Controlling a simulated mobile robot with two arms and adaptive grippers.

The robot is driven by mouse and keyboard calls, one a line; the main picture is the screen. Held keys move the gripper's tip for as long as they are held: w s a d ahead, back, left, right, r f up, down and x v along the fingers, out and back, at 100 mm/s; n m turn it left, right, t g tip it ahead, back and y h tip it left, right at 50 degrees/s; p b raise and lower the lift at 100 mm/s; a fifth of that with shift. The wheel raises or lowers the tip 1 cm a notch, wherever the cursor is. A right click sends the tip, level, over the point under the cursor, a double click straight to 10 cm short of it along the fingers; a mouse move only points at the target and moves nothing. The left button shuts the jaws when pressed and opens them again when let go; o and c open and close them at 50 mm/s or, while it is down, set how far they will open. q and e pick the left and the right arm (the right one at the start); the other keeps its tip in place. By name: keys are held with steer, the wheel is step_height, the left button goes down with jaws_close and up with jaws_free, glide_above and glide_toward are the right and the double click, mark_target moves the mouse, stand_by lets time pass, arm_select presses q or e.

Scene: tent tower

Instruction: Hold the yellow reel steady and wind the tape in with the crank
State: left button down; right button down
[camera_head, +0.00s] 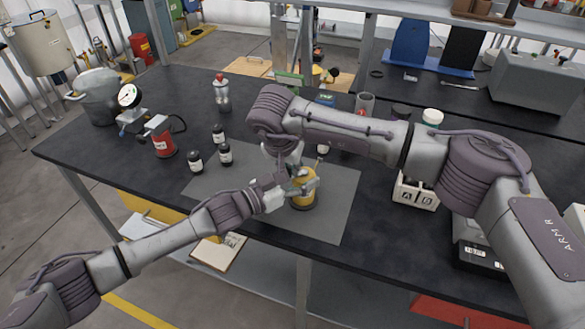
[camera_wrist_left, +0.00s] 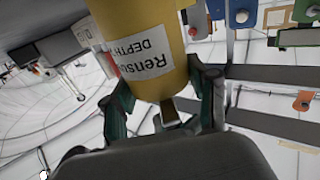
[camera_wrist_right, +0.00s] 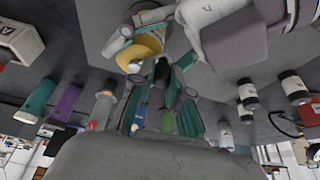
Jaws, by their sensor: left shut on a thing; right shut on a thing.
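The yellow reel (camera_head: 304,201) stands upright on the grey mat (camera_head: 338,212) near the table's front edge. In the left wrist view the reel (camera_wrist_left: 140,35) fills the middle, with a white label on its side. My left gripper (camera_head: 290,190) is shut around the reel's body, one finger on each side. My right gripper (camera_head: 297,178) comes down from above, shut at the top of the reel, on the crank. The right wrist view shows its fingertips close together beside the reel's yellow top (camera_wrist_right: 138,52). The crank and tape are mostly hidden by the grippers.
A silver bottle (camera_head: 222,93) stands behind. The mat's right front part is clear.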

steer(key=w+m+h, duration=0.1)
steer(key=m, duration=0.1)
steer(key=w+m+g, duration=0.1)
steer(key=m, duration=0.2)
steer(key=w+m+h, duration=0.1)
steer(key=m, duration=0.2)
steer(key=shift+a+g+h, duration=0.15)
steer(key=shift+g+h, duration=0.15)
steer(key=shift+r, duration=0.1)
stand_by(0.8)
steer(key=c, duration=1.1)
jaws_free()
steer(key=shift+s, duration=0.15)
steer(key=v, duration=1.2)
